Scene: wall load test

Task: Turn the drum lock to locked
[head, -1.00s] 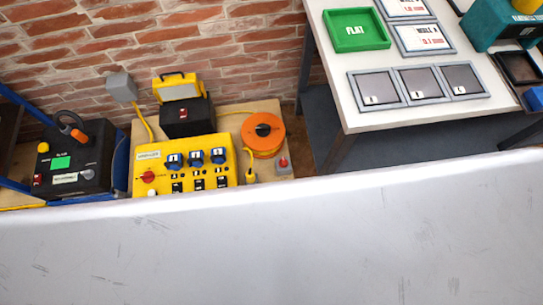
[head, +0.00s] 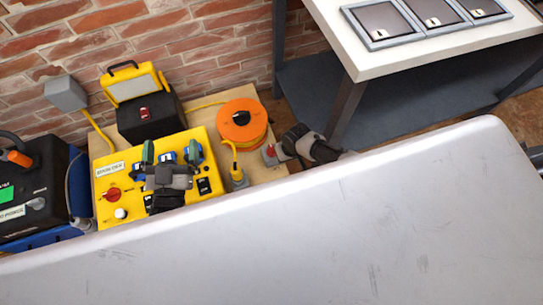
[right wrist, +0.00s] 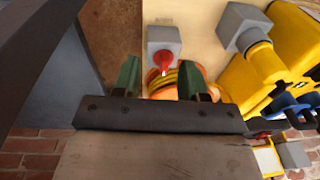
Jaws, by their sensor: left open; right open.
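The drum lock is a small grey box (right wrist: 164,38) with a red lever (right wrist: 164,62), on the wooden board beside the orange cable drum (head: 241,121). In the right wrist view the lever lies between the two green fingertips of my right gripper (right wrist: 162,75), which is open. I see no contact with either finger. In the head view the lock (head: 269,155) is small, and my right gripper beside it hides part of it. My left gripper (head: 171,155) is open over the yellow socket box (head: 112,170).
A black case with a yellow lamp (head: 131,88) stands behind the yellow box. A yellow cable plug (head: 238,178) stands near the lock. A white-topped table (head: 375,55) is at right. A large pale surface (head: 300,235) fills the foreground.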

